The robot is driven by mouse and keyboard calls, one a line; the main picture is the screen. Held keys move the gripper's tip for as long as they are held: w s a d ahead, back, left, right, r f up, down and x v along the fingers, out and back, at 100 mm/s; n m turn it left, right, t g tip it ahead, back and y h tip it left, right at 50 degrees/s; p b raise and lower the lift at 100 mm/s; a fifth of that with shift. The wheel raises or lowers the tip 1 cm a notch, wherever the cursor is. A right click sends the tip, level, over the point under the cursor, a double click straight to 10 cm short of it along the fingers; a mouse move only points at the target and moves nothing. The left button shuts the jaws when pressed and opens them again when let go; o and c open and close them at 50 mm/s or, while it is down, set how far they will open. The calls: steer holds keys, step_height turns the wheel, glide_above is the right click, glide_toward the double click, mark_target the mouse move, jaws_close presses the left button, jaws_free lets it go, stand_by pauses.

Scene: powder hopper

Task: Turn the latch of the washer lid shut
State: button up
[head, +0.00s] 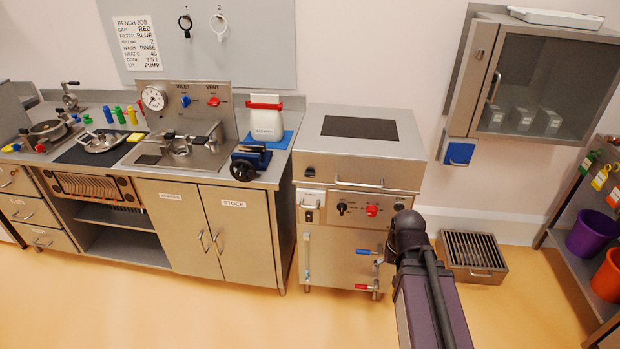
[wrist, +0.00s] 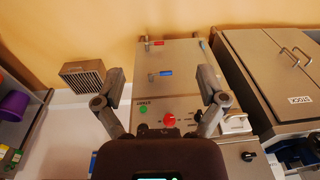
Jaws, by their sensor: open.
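A steel floor unit (head: 345,255), which looks like the washer, stands right of the bench. Its lid (head: 315,140), with a dark panel, lies flat and looks closed, with a bar handle (head: 358,183) on its front. A small pale fitting (head: 311,196) at the front left may be the latch; it also shows in the wrist view (wrist: 236,122). Its position is too small to read. My gripper (wrist: 158,88) is open and empty, its fingers spread before the washer's front in the wrist view. In the head view, the gripper is hidden; only my arm shows.
The washer front has a red knob (head: 372,210), a black knob (head: 342,208) and a lower door with a blue handle (head: 367,251). A slatted metal box (head: 474,254) stands on the floor at right. A glass-fronted cabinet (head: 540,75) hangs above. Open floor lies in front.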

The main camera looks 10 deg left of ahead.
steer(key=w+a+r+m+t+y+b, duration=0.2)
steer(key=w+a+m+t+y+b, duration=0.65)
steer(key=w+a, duration=1.15)
steer(key=m+t+h+b, duration=0.9)
steer(key=m+h+b, duration=0.1)
steer(key=m, duration=1.8)
glide_toward(309, 176)
steer(key=shift+s+d+r, duration=0.1)
steer(key=shift+s+r, duration=0.05)
steer(key=shift+s, duration=1.55)
steer(key=shift+n, duration=0.25)
steer(key=shift+w, duration=0.15)
steer(key=w, duration=1.3)
steer(key=shift+w+d, duration=0.25)
